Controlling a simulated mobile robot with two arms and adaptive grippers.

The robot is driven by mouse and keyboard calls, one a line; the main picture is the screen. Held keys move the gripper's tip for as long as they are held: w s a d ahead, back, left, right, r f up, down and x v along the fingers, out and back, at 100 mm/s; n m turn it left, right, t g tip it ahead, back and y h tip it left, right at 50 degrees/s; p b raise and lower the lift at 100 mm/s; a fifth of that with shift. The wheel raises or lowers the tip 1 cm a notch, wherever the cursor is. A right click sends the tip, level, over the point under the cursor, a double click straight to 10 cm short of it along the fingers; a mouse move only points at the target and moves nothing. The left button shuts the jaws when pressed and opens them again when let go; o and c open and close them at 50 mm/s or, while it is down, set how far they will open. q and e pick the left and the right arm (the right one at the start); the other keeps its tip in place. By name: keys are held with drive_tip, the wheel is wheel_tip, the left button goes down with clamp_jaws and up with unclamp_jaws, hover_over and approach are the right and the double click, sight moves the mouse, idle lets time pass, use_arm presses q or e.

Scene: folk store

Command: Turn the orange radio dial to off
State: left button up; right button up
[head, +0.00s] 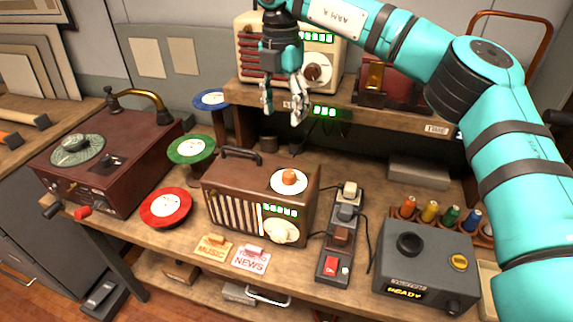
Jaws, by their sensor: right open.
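The brown radio (228,199) stands upright on the workbench near the middle of the head view. Its orange dial (289,177) sits on a white round plate (277,186) on the right part of the radio. I cannot read which setting the dial points to. My right gripper (282,112) hangs above and behind the radio, with its fingers apart and pointing down. It is empty and clear of the dial. My left gripper is out of view.
A cream radio (251,65) stands on the raised shelf (342,106) behind my right gripper. A record player (110,160) and red, green and blue discs are at the left. A power strip (336,245) and grey box (420,275) stand right of the brown radio.

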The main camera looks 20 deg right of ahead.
sight(288, 173)
drive_tip(key=f+p, duration=0.1)
drive_tip(key=f, duration=0.4)
drive_tip(key=f+p, duration=0.2)
drive_tip(key=f, duration=0.4)
drive_tip(key=f+p, duration=0.2)
drive_tip(key=f, duration=0.3)
drive_tip(key=shift+s+d+f, duration=0.15)
drive_tip(key=shift+s+d, duration=0.25)
drive_tip(key=shift+f, duration=0.3)
clamp_jaws()
